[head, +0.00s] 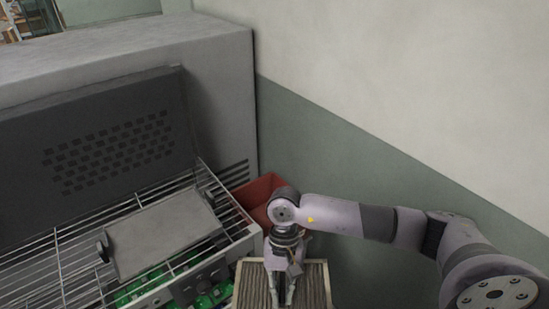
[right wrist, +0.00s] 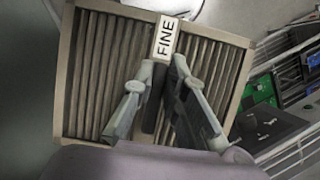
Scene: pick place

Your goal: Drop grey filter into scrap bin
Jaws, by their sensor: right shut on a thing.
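A pleated grey-brown filter (head: 249,286) in a pale frame shows at the bottom of the head view. It fills much of the right wrist view (right wrist: 90,75), with a white "FINE" label (right wrist: 166,38) near its top edge. My right gripper (head: 282,300) is over the filter's middle. In the right wrist view its fingers (right wrist: 168,68) are shut on a dark strip at the filter's middle, just below the label. A red bin (head: 257,190), likely the scrap bin, stands in the corner behind my right arm, partly hidden by it. My left gripper is not in view.
A wire rack (head: 75,250) at the left holds a grey flat-topped box (head: 160,235) and several green circuit boards (head: 150,283). A large grey cabinet with a vented dark panel (head: 100,140) stands behind. The wall (head: 340,150) closes off the right side.

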